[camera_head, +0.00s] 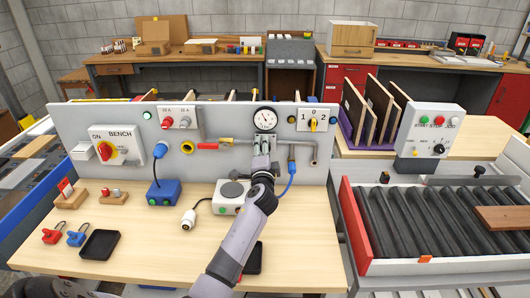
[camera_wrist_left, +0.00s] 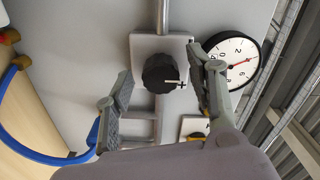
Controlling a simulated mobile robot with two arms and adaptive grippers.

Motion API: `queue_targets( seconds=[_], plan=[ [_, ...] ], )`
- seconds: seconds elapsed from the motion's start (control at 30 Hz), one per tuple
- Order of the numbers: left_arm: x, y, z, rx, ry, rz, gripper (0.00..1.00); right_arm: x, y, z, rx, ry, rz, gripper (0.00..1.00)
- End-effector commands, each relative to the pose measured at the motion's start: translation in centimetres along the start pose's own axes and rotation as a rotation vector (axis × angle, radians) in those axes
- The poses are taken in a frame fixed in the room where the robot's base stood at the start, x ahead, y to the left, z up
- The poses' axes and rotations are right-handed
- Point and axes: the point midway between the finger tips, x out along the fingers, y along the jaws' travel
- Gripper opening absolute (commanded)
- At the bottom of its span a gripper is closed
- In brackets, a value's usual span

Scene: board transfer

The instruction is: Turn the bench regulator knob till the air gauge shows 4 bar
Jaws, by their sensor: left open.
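The round white air gauge (camera_head: 265,117) is on the grey upright panel above the bench; its dial also shows in the left wrist view (camera_wrist_left: 240,52). A thin red line shows on the dial, but I cannot read the pressure surely. The dark regulator knob (camera_wrist_left: 158,74), with a white pointer mark, sits on a light plate beside the gauge in the wrist view. My left gripper (camera_head: 263,148) is in front of the panel just below the gauge and hides the knob in the head view. Its fingers are open, one each side of the knob, with visible gaps.
A yellow selector switch (camera_head: 313,124) is right of the gauge, and a red-handled valve (camera_head: 208,146) is left. A blue hose (camera_head: 290,178) hangs close to my gripper. A white hotplate box (camera_head: 230,196) stands below on the bench.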

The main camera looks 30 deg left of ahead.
Motion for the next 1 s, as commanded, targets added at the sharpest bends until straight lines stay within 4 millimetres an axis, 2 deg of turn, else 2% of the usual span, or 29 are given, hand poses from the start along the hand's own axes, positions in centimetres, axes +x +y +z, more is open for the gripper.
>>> queue_targets(
  seconds=[0.17,0.5,0.63,0.8,1.0],
  plan=[
    [-1.2,0.1,0.0,0.001,0.000,0.000,0.51,0.0,0.2,0.1,-0.001,-0.001,0.002,0.00],
    [-8.2,0.2,0.0,-0.001,0.001,0.002,0.51,0.0,0.1,0.0,0.000,0.000,0.002,0.00],
    [-10.3,0.1,0.0,0.000,0.001,0.002,0.51,0.0,0.1,0.0,0.001,0.000,0.002,0.00],
    [-11.8,0.1,0.0,-0.001,0.000,0.001,0.51,0.0,0.1,0.0,0.001,0.000,0.001,0.00],
    [-12.0,0.0,0.0,-0.001,0.000,0.001,0.51,0.0,0.1,0.0,0.001,0.000,0.001,0.00]
  ],
)
